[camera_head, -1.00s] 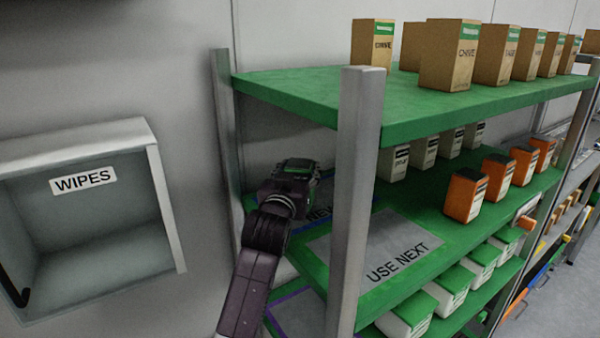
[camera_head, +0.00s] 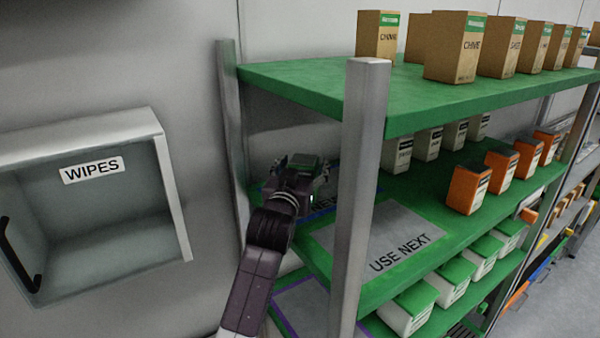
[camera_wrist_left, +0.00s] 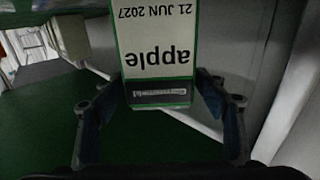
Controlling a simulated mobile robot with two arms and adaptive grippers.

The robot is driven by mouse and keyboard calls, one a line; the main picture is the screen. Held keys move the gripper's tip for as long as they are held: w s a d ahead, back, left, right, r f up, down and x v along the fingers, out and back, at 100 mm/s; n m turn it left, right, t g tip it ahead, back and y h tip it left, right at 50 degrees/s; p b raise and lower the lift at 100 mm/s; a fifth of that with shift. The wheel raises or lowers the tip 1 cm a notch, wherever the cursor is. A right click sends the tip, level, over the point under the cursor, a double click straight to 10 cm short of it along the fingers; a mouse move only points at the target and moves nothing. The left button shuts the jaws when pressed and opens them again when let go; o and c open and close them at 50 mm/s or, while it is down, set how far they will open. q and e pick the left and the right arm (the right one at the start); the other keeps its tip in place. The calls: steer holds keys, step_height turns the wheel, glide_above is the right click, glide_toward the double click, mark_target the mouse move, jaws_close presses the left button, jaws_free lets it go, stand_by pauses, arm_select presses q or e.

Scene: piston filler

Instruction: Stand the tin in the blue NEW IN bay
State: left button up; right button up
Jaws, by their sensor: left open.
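The tin (camera_wrist_left: 160,50) has a white and green label reading "apple, 21 JUN 2027", upside down in the left wrist view. In the head view its dark green top (camera_head: 306,161) shows among the fingers. It stands at the blue-edged NEW IN bay (camera_head: 326,203) on the green middle shelf, left of the grey USE NEXT bay (camera_head: 385,240). My left gripper (camera_head: 303,168) is open, with a finger on each side of the tin in the left wrist view (camera_wrist_left: 162,98). The gripper and front post hide part of the bay; the tin's base is hidden. My right gripper is not in view.
The grey front post (camera_head: 360,190) stands just right of my left gripper. The green upper shelf (camera_head: 310,85) with cartons is overhead. Orange tins (camera_head: 468,189) stand to the right. The USE NEXT bay is empty. A WIPES box (camera_head: 95,210) is on the left wall.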

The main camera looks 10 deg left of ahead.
arm_select(q)
steer(key=shift+s+f, duration=0.15)
steer(key=shift+s, duration=0.15)
steer(key=s+b, duration=0.3)
steer(key=s, duration=0.8)
steer(key=shift+s, duration=0.15)
